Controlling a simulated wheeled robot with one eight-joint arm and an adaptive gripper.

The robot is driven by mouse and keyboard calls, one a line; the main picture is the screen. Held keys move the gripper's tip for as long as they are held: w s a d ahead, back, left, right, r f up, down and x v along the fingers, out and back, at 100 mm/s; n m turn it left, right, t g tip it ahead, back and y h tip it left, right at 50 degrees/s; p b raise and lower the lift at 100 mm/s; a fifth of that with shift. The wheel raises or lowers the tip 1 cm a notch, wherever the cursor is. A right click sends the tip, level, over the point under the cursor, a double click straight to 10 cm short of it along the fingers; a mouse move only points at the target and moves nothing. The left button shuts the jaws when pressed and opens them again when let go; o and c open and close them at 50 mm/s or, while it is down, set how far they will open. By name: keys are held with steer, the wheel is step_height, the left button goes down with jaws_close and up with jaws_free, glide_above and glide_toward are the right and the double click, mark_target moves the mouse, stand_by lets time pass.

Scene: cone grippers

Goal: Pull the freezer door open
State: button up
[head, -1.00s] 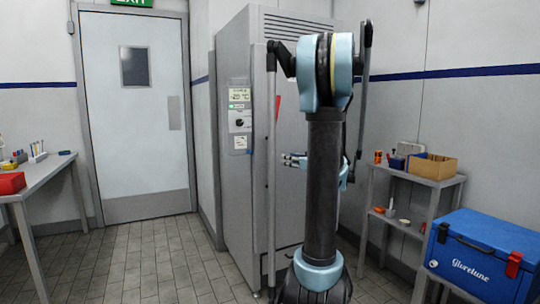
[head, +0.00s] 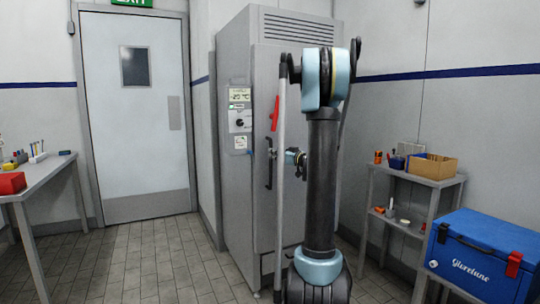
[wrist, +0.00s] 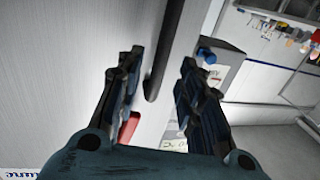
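The tall grey freezer (head: 237,60) stands in the middle of the head view with its door (head: 268,75) shut. A black upright door handle (head: 269,172) shows left of my gripper (head: 294,158). In the wrist view, my gripper (wrist: 160,75) is open. The handle (wrist: 157,75) runs between its two fingers in the picture, with space on both sides. No finger is seen closed on it, and how deep it lies between them is unclear. A red lever (head: 275,113) is on the door above the handle; a red part (wrist: 129,127) also shows near the left finger.
A control panel (head: 240,118) is on the freezer's side. At right stand a small grey shelf (head: 437,190) with boxes and a blue cooler (head: 475,250). A grey bench (head: 45,172) is at left. The tiled floor (head: 150,255) between bench and freezer is clear.

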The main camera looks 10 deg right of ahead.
steer(key=shift+x, duration=2.55)
steer(key=shift+c, duration=0.4)
jaws_close()
